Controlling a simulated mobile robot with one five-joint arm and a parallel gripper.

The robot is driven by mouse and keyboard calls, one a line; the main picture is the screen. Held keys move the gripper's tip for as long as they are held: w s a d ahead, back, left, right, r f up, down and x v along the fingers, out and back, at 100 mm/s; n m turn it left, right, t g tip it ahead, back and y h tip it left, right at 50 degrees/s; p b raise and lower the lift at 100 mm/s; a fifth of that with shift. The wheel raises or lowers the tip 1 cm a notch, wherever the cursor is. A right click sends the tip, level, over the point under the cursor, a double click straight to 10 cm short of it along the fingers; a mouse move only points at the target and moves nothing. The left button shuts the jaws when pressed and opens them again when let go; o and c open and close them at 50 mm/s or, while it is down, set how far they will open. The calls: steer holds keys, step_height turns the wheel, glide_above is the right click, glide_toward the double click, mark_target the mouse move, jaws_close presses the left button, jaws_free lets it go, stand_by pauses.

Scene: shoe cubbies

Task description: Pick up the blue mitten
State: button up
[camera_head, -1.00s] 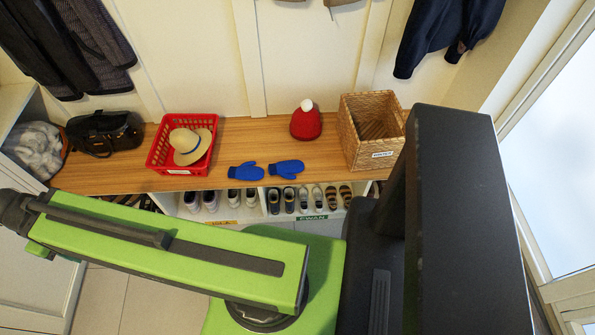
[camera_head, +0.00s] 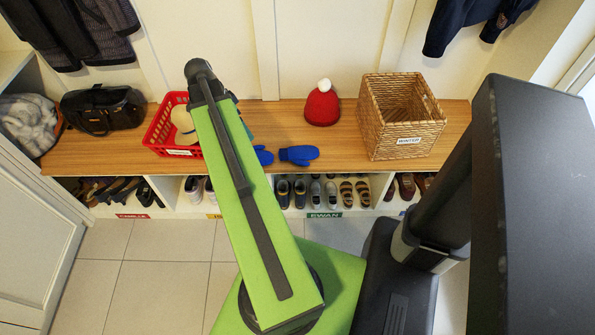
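Two blue mittens lie side by side on the wooden bench near its front edge. The right blue mitten (camera_head: 299,155) is fully visible. The left blue mitten (camera_head: 263,156) is partly hidden behind my green arm. My arm reaches forward over the bench, with its dark far joint near the red basket. My gripper does not show; whatever hangs beyond that joint is hidden by the arm.
On the bench (camera_head: 345,160) are a red basket (camera_head: 157,134) with a straw hat (camera_head: 183,126), a red hat (camera_head: 322,106) with a white pompom, a wicker basket (camera_head: 390,135) and a black bag (camera_head: 102,108). Shoe cubbies sit below; coats hang above.

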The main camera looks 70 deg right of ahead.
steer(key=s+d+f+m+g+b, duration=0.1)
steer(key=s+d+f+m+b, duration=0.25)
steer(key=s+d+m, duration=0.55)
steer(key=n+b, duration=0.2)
steer(key=b, duration=0.8)
glide_above(300, 154)
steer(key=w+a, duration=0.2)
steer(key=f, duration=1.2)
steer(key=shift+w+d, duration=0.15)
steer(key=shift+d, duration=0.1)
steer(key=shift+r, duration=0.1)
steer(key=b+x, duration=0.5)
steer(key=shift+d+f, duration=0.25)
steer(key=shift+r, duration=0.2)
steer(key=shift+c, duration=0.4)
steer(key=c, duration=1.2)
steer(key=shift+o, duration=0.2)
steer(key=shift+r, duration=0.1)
